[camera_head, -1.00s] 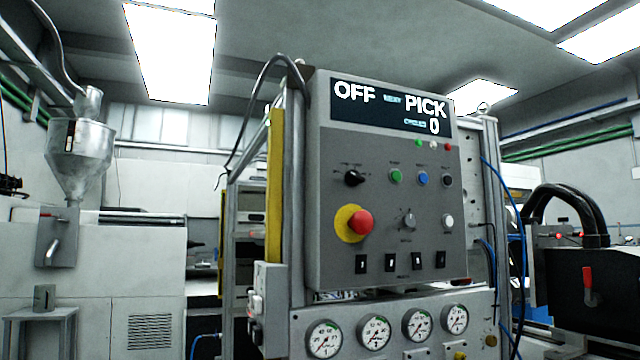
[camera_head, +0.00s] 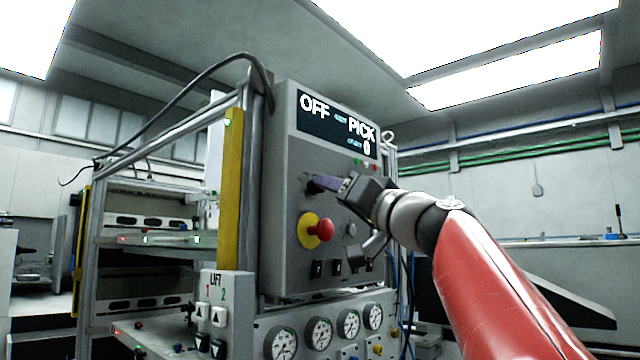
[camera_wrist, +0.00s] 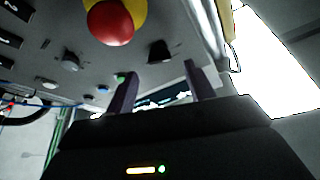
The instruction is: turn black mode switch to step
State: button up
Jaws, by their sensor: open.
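The black mode switch (camera_wrist: 158,52) is a dark knob on the grey control panel (camera_head: 285,250). In the wrist view it sits just beyond and between my two fingertips, with no clear contact visible. My gripper (camera_wrist: 159,70) is open, with one finger on each side of the knob's line. The panel display (camera_head: 337,128) reads OFF and PICK, with a 0 below.
A red emergency button on a yellow base (camera_head: 318,230) sits just below my gripper; it also shows in the wrist view (camera_wrist: 110,22). A grey knob (camera_head: 351,230) and several small black switches are lower on the panel. A yellow post (camera_head: 231,170) stands left of it.

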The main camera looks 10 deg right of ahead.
aim_at(315, 187)
jog(key=shift+p+x, duration=0.55)
jog(key=shift+x, duration=1.35)
jog(key=c, duration=1)
jog(key=shift+o, duration=0.2)
